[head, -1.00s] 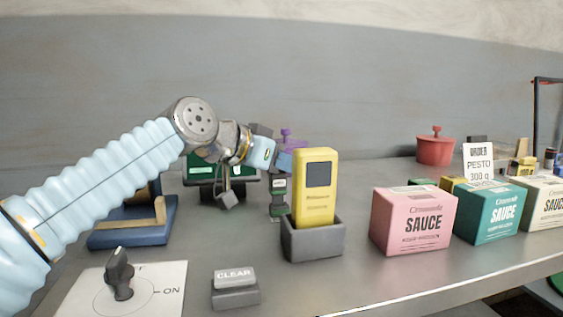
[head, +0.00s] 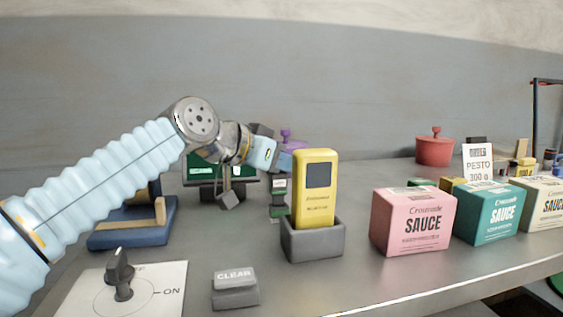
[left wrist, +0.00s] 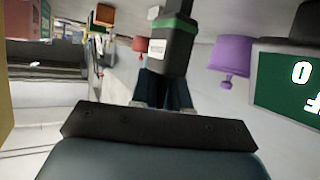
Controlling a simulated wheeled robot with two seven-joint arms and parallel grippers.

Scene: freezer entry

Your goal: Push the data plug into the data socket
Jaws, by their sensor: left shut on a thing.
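My left gripper (head: 284,161) reaches in from the left and is shut on the dark grey data plug (head: 279,197). The plug has a white label and a green band and hangs below the fingers. In the left wrist view the plug (left wrist: 171,50) stands out between the fingertips (left wrist: 163,100). A dark and green part shows at its lower end in the head view. I cannot tell whether this is the data socket, or whether the plug touches it. My right gripper is not in view.
A yellow device (head: 315,195) in a grey holder (head: 312,243) stands close right of the plug. A dark unit with a green screen (head: 207,169) is behind. A purple knobbed item (left wrist: 231,56) is near. The CLEAR button (head: 235,281) and dial (head: 122,275) are in front.

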